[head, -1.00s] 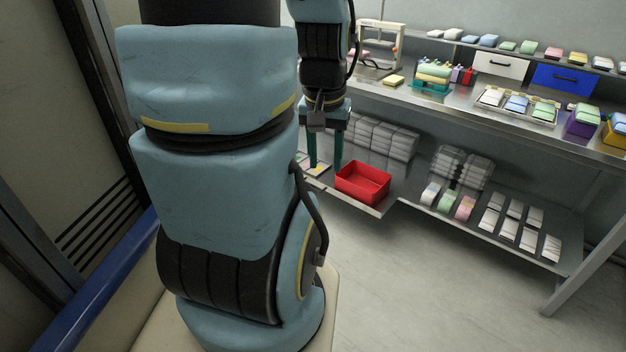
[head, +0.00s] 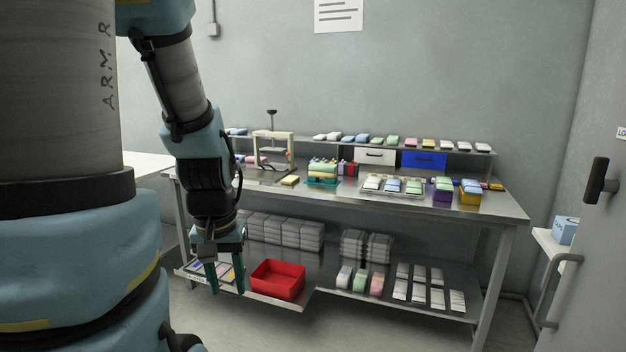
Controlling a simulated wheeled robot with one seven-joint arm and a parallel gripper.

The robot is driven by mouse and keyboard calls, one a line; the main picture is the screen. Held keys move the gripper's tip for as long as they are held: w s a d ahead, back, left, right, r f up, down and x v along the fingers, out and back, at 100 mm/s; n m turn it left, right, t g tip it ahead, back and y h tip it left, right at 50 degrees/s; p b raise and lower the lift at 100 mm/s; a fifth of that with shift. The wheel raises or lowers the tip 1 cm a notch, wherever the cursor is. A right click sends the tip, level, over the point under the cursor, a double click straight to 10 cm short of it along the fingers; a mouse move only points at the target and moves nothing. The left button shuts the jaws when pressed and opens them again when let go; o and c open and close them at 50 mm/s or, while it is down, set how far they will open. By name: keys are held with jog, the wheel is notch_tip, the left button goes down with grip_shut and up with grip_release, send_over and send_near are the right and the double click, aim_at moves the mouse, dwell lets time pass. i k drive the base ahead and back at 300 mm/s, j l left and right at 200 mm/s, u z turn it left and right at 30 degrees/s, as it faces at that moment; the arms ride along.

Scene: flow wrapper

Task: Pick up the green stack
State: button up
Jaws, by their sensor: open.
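On the lower shelf, a green stack (head: 360,280) stands in a short row between a pale white-blue stack (head: 344,277) and a pink stack (head: 377,284). Other green packs show on the tray on the bench top (head: 413,186) and on the upper shelf (head: 392,141). My gripper (head: 225,284) points down with its two teal fingers apart and nothing between them. It hangs at the left, in front of the lower shelf, left of the red bin and well left of the row of stacks.
A red open bin (head: 277,280) sits at the lower shelf's front edge, between my gripper and the stacks. Grey bundles (head: 286,231) stand behind it. Flat white packs (head: 420,292) lie right of the stacks. The bench top (head: 490,208) overhangs the shelf.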

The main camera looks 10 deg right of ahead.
aim_at(313, 167)
jog(key=i+u, duration=0.15)
jog(key=i, duration=0.4)
jog(key=i+l+u, duration=0.3)
jog(key=i+l, duration=0.2)
jog(key=l, duration=0.15)
jog(key=i+l+u, duration=0.15)
jog(key=l, duration=0.25)
jog(key=i+l+u, duration=0.15)
jog(key=i+l, duration=0.15)
jog(key=i+l+u, duration=0.15)
jog(key=l, duration=0.35)
jog(key=l+u, duration=0.15)
jog(key=l, duration=0.6)
